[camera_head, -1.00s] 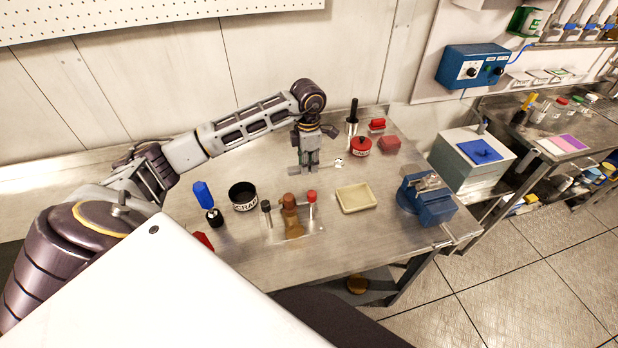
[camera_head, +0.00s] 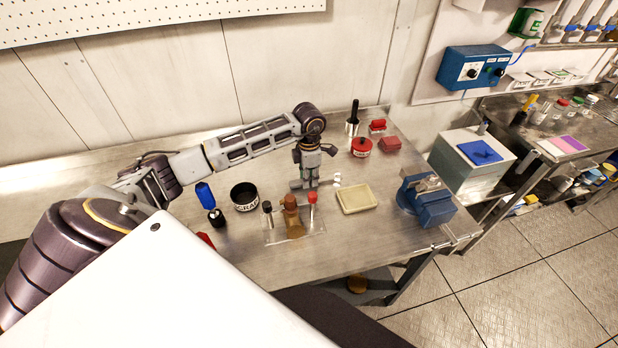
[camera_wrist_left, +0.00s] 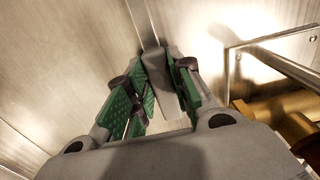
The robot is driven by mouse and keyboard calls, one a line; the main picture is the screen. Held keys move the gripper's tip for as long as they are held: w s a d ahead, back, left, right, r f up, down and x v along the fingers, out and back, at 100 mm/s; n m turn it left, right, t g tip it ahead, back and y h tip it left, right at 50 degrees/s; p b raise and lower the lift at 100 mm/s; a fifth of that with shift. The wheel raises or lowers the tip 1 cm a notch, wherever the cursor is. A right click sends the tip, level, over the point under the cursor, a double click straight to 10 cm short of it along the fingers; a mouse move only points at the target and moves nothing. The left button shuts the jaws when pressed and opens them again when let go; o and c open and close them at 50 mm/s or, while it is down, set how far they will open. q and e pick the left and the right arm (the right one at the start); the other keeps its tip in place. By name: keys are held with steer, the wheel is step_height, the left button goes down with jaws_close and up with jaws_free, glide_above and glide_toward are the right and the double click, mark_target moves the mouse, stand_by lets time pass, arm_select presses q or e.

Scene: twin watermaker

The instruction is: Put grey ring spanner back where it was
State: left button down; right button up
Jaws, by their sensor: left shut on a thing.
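My left gripper (camera_head: 304,186) is low over the bench, just behind a small tool stand. In the left wrist view its green-padded fingers (camera_wrist_left: 158,92) are shut on a grey bar-like thing, apparently the grey ring spanner (camera_wrist_left: 159,75). A thin grey strip runs beyond the fingers towards the top of that view. In the head view a small pale piece (camera_head: 336,180) shows just right of the fingertips, probably an end of the held spanner. The rest of it is hidden by the gripper. My right gripper is not in view.
The tool stand (camera_head: 270,240) holds red-topped, brown and dark-topped tools close in front of the gripper. A beige tray (camera_head: 356,198) lies to the right, a blue vise (camera_head: 430,205) beyond it. A black pot (camera_head: 244,197) stands left; red containers (camera_head: 361,147) stand back right.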

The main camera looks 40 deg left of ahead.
arm_select(q)
steer(key=shift+f, duration=0.25)
steer(key=shift+f, duration=0.15)
steer(key=c, duration=1.3)
jaws_free()
steer(key=shift+o, duration=0.2)
step_height(320, 180, up, 12)
steer(key=b, duration=0.2)
